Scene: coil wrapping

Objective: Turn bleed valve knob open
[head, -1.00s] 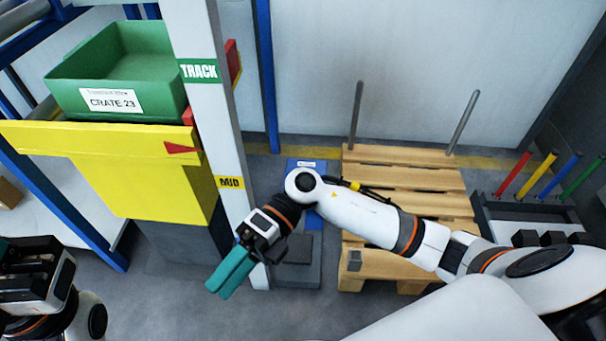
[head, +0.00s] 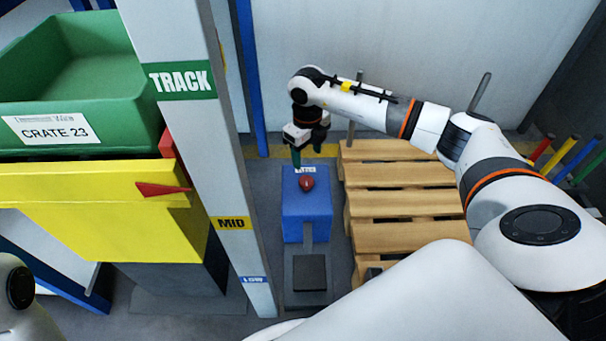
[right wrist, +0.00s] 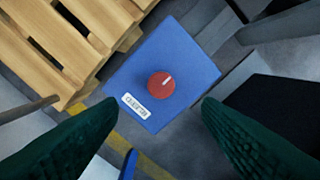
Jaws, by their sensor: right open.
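The red round bleed valve knob (head: 307,183) sits on top of a blue box (head: 306,218) on the floor. In the right wrist view the knob (right wrist: 160,86) shows a white pointer line toward its upper right. A white label (right wrist: 135,106) lies beside it on the blue top (right wrist: 190,62). My right gripper (head: 296,160) points down just behind and above the knob in the head view. Its two green fingers (right wrist: 160,106) are spread wide in the wrist view, with nothing between them, and are apart from the knob. My left gripper is out of view.
A wooden pallet (head: 400,200) stands right of the blue box. A white post (head: 185,110) marked TRACK and MID stands to its left, by a yellow stand (head: 90,190) with a green crate (head: 130,70). A dark pad (head: 310,272) lies in front of the box.

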